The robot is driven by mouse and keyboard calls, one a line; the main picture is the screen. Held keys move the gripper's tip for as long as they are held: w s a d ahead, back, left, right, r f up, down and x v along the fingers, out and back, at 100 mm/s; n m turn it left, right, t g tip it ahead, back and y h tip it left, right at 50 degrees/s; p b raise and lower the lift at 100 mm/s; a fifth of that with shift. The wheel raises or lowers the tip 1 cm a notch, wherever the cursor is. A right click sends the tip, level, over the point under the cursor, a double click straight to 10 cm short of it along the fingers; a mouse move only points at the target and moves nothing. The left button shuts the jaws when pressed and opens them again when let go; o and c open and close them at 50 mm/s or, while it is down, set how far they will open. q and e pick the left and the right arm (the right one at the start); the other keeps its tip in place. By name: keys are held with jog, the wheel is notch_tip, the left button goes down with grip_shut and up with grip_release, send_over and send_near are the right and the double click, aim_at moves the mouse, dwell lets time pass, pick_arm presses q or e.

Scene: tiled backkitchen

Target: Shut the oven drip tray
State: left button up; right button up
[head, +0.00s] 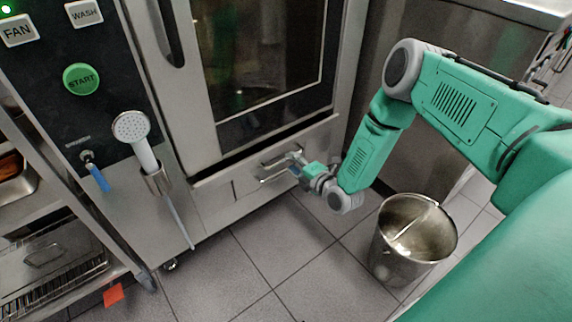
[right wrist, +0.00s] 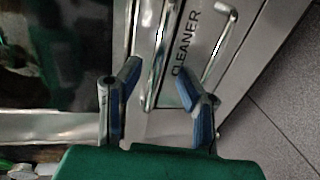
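The oven's drip tray (head: 240,163) appears as the long metal strip under the glass door; I cannot tell how far out it stands. My right gripper (head: 294,161) is at the oven's lower front, by metal bar handles (head: 268,179) below the door. In the right wrist view, my right gripper (right wrist: 160,80) is open, its two blue-padded fingers apart. A bright metal bar (right wrist: 158,50) runs between the fingers; I cannot tell whether they touch it. A second bar handle (right wrist: 220,45) by the CLEANER label lies right of the fingers. My left gripper is out of view.
A steel bucket (head: 393,262) stands on the tiled floor below my right arm. A hand shower (head: 145,150) hangs on the oven's control panel, with its hose hanging down. A rack (head: 50,265) is at the left.

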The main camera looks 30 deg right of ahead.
aim_at(285, 158)
jog(key=b+x, duration=0.1)
jog(key=x, duration=0.2)
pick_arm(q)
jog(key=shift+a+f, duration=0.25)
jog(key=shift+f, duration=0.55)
pick_arm(e)
jog(key=shift+w+a+r, duration=0.15)
jog(key=shift+a, duration=0.15)
